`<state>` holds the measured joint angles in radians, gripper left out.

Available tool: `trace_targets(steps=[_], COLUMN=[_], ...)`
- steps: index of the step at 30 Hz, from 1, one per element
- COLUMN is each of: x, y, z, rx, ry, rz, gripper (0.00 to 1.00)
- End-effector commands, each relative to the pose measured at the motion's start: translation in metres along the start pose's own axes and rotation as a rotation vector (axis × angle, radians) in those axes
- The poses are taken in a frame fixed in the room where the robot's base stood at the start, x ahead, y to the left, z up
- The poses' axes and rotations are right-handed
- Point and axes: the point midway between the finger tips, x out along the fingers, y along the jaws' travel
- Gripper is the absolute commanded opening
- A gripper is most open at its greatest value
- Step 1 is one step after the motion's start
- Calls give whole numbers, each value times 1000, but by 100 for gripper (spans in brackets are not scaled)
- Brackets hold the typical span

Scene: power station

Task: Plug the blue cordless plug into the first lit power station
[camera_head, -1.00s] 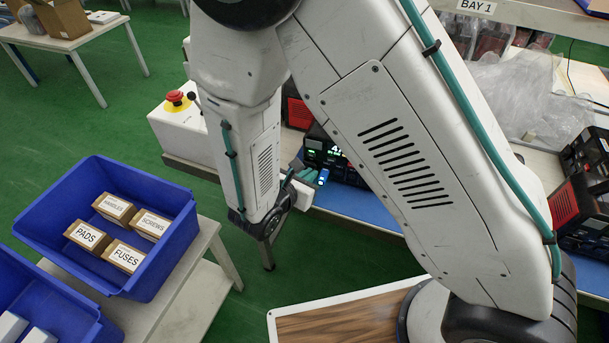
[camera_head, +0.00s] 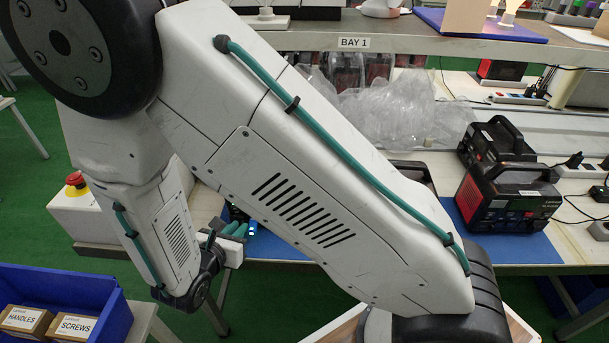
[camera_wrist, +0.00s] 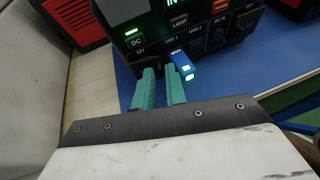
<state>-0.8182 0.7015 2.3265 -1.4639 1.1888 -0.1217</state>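The blue cordless plug (camera_wrist: 182,66) sits at the front panel of a lit power station (camera_wrist: 205,30), by the USB ports, its end glowing green-white. My gripper (camera_wrist: 161,74) has teal fingers with a narrow, empty gap between them. Both fingers are left of the plug, the right one close beside it; I cannot tell if they touch. In the head view my gripper (camera_head: 232,228) is left of the bright blue plug (camera_head: 251,228). My arm hides most of that station there; how deep the plug sits is unclear.
More power stations (camera_head: 508,200) stand at the right on the blue mat (camera_head: 530,249). A red emergency-stop button (camera_head: 76,180) is on a white box at left. A blue bin (camera_head: 70,283) holds labelled boxes. A shelf marked BAY 1 (camera_head: 353,42) runs above the bench.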

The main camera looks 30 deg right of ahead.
Motion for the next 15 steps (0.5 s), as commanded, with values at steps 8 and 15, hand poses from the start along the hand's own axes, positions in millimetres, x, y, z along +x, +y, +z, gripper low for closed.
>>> trace_targets(steps=[8,15], x=[-28,-76], y=[11,18], z=[-2,-2], rx=[61,61], ry=[1,2], rz=[-143,-141], gripper=[13,13])
